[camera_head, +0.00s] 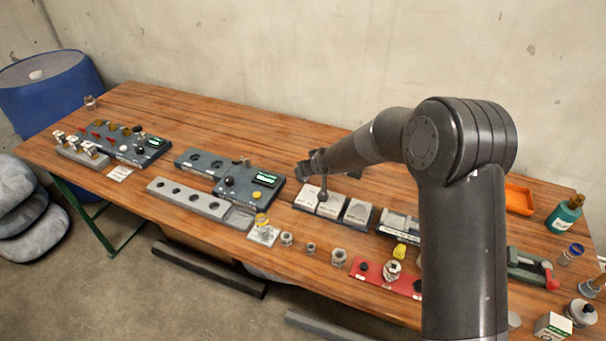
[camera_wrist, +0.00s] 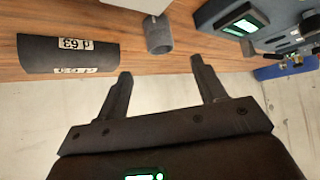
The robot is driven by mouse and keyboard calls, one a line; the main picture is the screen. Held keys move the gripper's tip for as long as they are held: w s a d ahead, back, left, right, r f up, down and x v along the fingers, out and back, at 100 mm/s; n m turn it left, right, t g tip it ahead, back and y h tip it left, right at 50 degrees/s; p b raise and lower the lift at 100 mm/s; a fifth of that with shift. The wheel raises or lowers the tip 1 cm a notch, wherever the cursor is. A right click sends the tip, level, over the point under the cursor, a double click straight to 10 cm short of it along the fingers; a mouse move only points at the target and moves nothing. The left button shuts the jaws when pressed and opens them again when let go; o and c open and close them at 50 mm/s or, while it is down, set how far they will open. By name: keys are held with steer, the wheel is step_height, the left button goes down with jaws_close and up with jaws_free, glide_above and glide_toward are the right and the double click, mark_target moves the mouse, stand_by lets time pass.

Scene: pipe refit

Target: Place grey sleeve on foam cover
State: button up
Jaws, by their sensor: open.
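In the wrist view a short hollow grey sleeve (camera_wrist: 158,36) is on the wooden table, just beyond my fingertips. A dark rounded piece with white "d 63" labels (camera_wrist: 45,55) lies to its left; it may be the foam cover, but I cannot tell for certain. My gripper (camera_wrist: 160,67) is open, its fingers spread and nothing between them. The sleeve is outside the fingers. In the head view my gripper (camera_head: 312,177) is by the white-topped pads, and I cannot make out the sleeve or the dark piece there.
White-topped pads (camera_head: 330,205) lie at the table's middle. A grey device with a green screen (camera_head: 250,182) stands left of them. Fittings and a red rack (camera_head: 375,278) line the front edge. A concrete wall (camera_head: 270,60) rises behind. The back left tabletop (camera_head: 220,117) is clear.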

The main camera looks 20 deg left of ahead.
steer(key=shift+x, duration=5.5)
steer(key=shift+c, duration=0.3)
steer(key=c, duration=1.1)
steer(key=shift+r, duration=0.1)
